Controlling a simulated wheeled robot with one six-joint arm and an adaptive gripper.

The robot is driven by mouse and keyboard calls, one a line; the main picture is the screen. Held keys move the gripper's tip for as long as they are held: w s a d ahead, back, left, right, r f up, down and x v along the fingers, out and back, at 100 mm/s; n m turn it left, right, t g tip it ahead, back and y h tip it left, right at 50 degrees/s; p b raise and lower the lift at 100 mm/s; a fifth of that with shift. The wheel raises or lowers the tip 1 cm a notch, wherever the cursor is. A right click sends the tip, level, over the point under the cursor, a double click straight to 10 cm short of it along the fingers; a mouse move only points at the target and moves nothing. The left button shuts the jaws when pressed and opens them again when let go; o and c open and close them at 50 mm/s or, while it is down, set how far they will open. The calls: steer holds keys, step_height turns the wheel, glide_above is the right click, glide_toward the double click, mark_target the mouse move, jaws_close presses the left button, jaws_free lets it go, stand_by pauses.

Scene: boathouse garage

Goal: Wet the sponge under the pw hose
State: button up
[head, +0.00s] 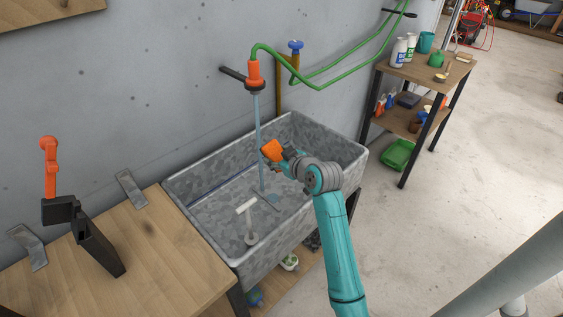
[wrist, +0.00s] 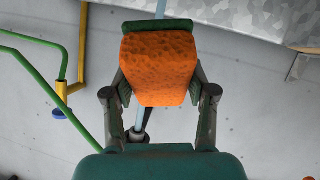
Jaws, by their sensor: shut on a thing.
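The orange sponge (head: 271,149) is held over the basin in the head view. In the wrist view the sponge (wrist: 160,62) sits between both fingers, with a dark green layer along one edge. My gripper (head: 281,157) is shut on it; in the wrist view the gripper (wrist: 158,88) has a finger against each side. The green hose (head: 318,84) ends in an orange nozzle (head: 254,73) on a wall bracket. A pale blue water stream (head: 258,120) runs down from it into the basin. The sponge is right beside the stream in the head view; I cannot tell whether they touch.
The grey stone basin (head: 182,193) stands against the wall, with a pale T-shaped piece (head: 247,207) inside. A wooden bench (head: 160,262) is at left. A shelf (head: 432,72) with bottles stands at right. A blue-handled tap (head: 295,46) is on the wall. Open floor lies right.

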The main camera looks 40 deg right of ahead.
mark_target(276, 153)
steer(key=w+d, duration=0.3)
steer(key=w, duration=0.7)
steer(key=shift+w+d, duration=0.25)
steer(key=shift+w, duration=0.1)
steer(key=shift+s, duration=0.1)
steer(key=shift+s+a, duration=0.55)
steer(key=shift+s, duration=1)
steer(key=shift+s+a, duration=0.5)
steer(key=shift+s, duration=1.05)
steer(key=shift+s+a, duration=0.55)
steer(key=shift+s, duration=1)
steer(key=shift+s+r, duration=0.1)
steer(key=shift+w+a+r+v, duration=0.1)
steer(key=shift+v, duration=0.8)
steer(key=shift+w+a+r+v, duration=0.1)
steer(key=shift+r+v, duration=0.05)
steer(key=shift+v, duration=0.8)
steer(key=shift+a+r+v, duration=0.1)
steer(key=shift+v, duration=0.8)
